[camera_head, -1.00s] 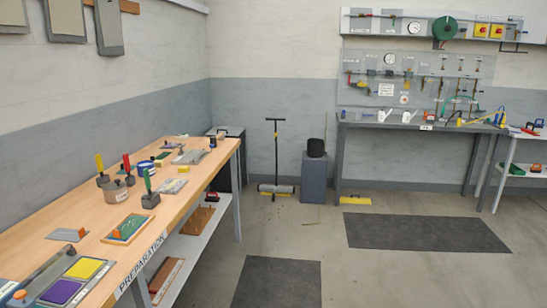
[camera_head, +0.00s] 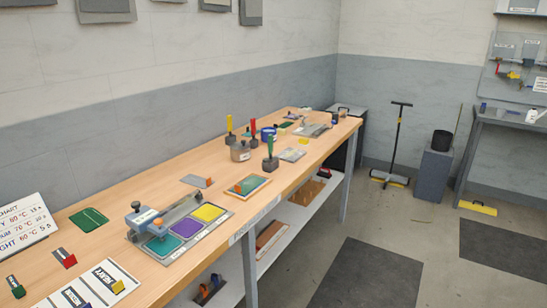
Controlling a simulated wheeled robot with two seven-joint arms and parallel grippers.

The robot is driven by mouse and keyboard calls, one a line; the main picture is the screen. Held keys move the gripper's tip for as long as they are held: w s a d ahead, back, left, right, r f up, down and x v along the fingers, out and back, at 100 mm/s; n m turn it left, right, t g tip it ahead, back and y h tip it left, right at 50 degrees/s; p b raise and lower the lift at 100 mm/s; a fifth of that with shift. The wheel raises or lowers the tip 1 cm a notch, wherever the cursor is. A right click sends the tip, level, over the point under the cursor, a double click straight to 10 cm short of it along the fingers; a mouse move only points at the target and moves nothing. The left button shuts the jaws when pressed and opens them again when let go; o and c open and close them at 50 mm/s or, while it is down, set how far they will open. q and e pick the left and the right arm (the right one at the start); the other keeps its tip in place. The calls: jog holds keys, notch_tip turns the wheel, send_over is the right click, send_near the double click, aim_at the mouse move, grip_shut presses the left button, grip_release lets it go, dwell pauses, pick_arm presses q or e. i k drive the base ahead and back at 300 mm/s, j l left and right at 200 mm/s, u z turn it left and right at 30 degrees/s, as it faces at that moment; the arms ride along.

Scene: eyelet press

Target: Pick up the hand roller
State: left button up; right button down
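Neither of my grippers is in view. I cannot single out a hand roller for sure among the small tools on the long wooden bench (camera_head: 130,190). A small dark blue upright item (camera_head: 335,117) stands at the bench's far end, beside a grey plate (camera_head: 309,130); it is too small to identify. Several tools with upright yellow, red and green handles stand mid-bench, including a green-handled one (camera_head: 269,150) on a dark block. Small green (camera_head: 15,287) and red (camera_head: 66,258) pieces lie at the near left.
A white chart (camera_head: 22,222) stands at the left. A low shelf (camera_head: 288,218) runs under the bench. A broom-like tool (camera_head: 395,145) and a grey pedestal (camera_head: 433,176) stand beyond. The floor mats (camera_head: 370,275) look clear.

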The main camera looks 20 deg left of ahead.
aim_at(271, 159)
jog(key=i+j, duration=0.2)
jog(key=i, duration=0.25)
jog(key=i+j+z, duration=0.1)
jog(key=i+j, duration=0.15)
jog(key=i, duration=0.25)
jog(key=i+j, duration=0.25)
jog(key=i, duration=0.2)
